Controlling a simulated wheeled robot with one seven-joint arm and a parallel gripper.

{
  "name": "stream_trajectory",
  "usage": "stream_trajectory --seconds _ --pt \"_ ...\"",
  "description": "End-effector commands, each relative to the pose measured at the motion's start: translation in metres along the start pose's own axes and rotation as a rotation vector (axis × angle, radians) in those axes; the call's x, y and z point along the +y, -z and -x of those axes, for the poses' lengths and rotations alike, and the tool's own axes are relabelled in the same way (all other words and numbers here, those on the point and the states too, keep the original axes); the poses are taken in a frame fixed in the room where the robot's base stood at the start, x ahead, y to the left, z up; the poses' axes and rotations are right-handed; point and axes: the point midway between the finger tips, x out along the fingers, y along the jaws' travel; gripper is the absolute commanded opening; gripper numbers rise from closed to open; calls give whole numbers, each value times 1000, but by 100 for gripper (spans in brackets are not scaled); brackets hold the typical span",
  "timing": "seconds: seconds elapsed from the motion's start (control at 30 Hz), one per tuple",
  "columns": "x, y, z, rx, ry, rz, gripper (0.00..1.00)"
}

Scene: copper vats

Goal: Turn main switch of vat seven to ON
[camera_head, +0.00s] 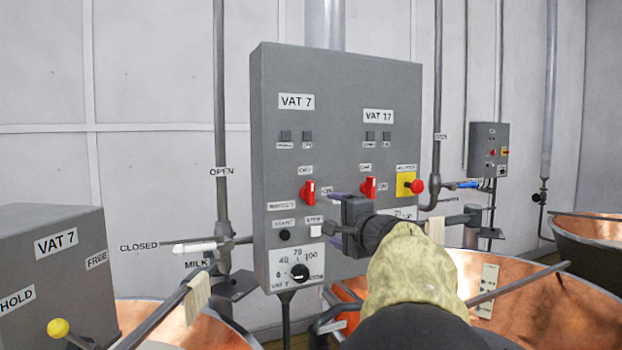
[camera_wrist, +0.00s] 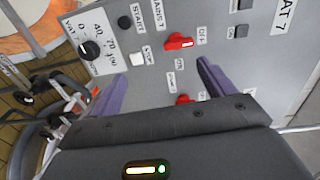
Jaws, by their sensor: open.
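The grey control panel (camera_head: 345,130) carries a VAT 7 label (camera_head: 296,101) on its left half. Below it is the red main switch of vat seven (camera_head: 309,191), also in the wrist view (camera_wrist: 179,42). Its handle stands upright on the panel, in line with the OFF label (camera_wrist: 201,36) above it. The ON label is to its right. My gripper (camera_head: 330,211) is open and empty in front of the panel, right of and slightly below this switch. In the wrist view its purple fingers (camera_wrist: 162,82) are apart, with the switch beyond them. Contact with the panel cannot be told.
A second red switch (camera_head: 368,188) under the VAT 17 label and a red emergency button (camera_head: 416,186) are to the right. A dial (camera_head: 299,272) and black and white buttons lie below. A milk valve lever (camera_head: 195,246) is left; copper vats (camera_head: 540,300) stand below.

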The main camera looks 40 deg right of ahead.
Motion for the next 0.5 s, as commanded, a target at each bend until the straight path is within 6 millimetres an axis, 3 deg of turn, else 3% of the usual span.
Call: stream_trajectory --seconds 0.03,0.1,0.5 --pt "-20 9 5 16 29 -9 82" --pt "-29 14 7 24 53 -17 82" --pt "-30 15 6 26 59 -20 82"
